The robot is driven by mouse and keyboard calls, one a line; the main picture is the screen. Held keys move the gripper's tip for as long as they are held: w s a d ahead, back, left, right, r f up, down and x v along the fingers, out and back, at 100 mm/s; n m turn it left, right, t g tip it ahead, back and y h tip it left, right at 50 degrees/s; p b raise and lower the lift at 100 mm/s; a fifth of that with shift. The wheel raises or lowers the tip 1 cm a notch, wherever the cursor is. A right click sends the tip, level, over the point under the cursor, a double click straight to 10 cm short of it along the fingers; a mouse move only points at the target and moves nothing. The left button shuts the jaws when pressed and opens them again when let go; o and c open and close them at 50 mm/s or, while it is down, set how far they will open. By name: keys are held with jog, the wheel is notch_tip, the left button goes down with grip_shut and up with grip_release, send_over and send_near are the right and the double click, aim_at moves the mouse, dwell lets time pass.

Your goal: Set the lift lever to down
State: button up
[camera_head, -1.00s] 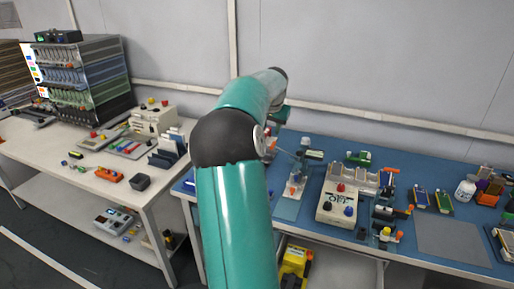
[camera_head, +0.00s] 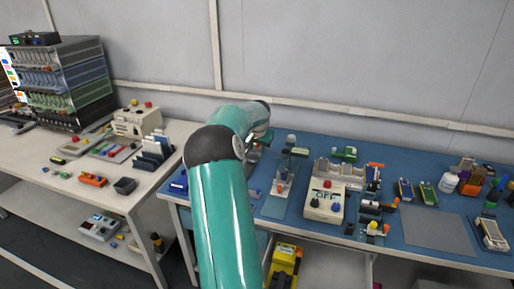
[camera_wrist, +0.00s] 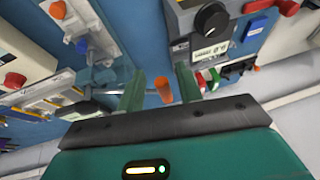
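My gripper's two green fingers (camera_wrist: 160,87) are apart in the wrist view. An orange cylindrical piece (camera_wrist: 163,89) shows in the space between them; I cannot tell whether it lies between the fingers or beyond them. It may be a lever's handle, but no part is clearly marked as the lift lever. In the head view my teal arm reaches over the left end of the blue bench (camera_head: 424,232), and its end is mostly hidden behind the forearm.
A grey unit with a black knob (camera_wrist: 211,18) is close to the fingers. A white bench (camera_head: 70,150) is at left; a yellow object (camera_head: 284,262) is below.

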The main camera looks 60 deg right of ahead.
jog(key=shift+w+f, duration=0.1)
grip_shut()
jog(key=shift+f, duration=0.1)
jog(key=shift+w+f+g, duration=0.2)
jog(key=shift+f+g, duration=0.05)
jog(key=shift+g, duration=0.25)
jog(key=shift+s+f+n+g+h, duration=0.1)
jog(key=shift+f+n+g+h, duration=0.3)
jog(key=shift+f+g, duration=1.05)
jog(key=shift+s+f+n+g+h, duration=0.1)
jog(key=shift+f+n+g+h, duration=0.25)
jog(key=shift+f+g, duration=1.05)
jog(key=shift+r+g, duration=0.4)
jog(key=shift+g, duration=0.15)
